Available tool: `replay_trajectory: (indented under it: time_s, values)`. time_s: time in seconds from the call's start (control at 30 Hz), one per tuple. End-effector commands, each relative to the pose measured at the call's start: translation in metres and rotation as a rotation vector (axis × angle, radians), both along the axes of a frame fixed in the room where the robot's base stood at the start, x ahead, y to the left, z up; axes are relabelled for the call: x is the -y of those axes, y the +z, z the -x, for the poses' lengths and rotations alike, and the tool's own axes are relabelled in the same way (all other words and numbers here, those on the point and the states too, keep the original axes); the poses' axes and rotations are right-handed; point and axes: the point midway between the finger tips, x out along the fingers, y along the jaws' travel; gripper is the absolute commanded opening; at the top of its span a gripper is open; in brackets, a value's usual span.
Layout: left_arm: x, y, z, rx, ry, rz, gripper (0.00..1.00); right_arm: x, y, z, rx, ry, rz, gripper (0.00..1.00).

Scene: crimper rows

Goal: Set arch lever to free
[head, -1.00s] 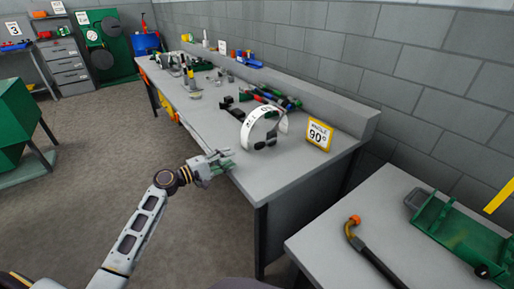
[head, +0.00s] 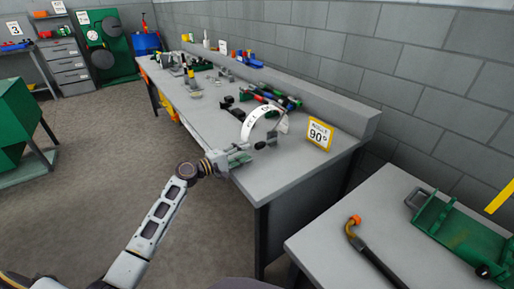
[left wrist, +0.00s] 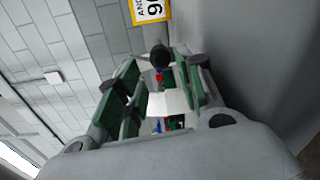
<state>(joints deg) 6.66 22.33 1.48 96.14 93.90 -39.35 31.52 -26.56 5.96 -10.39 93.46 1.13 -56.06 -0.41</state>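The white arch (head: 262,118) with dark markings stands on the near end of the long grey bench. A dark lever part with a black knob (left wrist: 158,55) shows in the left wrist view, between and just beyond my fingertips; I cannot tell whether they touch it. In the head view my left gripper (head: 243,153) is at the bench's front edge, just left of and in front of the arch's foot. Its green-padded fingers are apart, with nothing clearly held. The gripper partly hides the lever's lower part, and its setting cannot be read. My right gripper is not in view.
A yellow-framed sign reading 90 (head: 319,134) stands right of the arch. Several coloured-handled tools (head: 272,97) lie behind it. A second grey table (head: 400,235) at the right holds a green device (head: 460,228) and a black bar (head: 374,255) with an orange tip. The grey wall borders the bench.

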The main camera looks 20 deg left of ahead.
Motion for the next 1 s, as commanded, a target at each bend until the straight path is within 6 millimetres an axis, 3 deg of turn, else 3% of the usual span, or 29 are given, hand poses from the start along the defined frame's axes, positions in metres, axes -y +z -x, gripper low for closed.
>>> replay_trajectory:
  time_s: [0.6, 1.0]
  values:
    - [0.035, -0.001, -0.045, 0.0, 0.0, 0.001, 0.37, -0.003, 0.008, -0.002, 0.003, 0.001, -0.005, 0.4]
    - [0.043, -0.002, -0.055, -0.001, 0.0, -0.001, 0.37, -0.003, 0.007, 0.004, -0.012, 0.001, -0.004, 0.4]
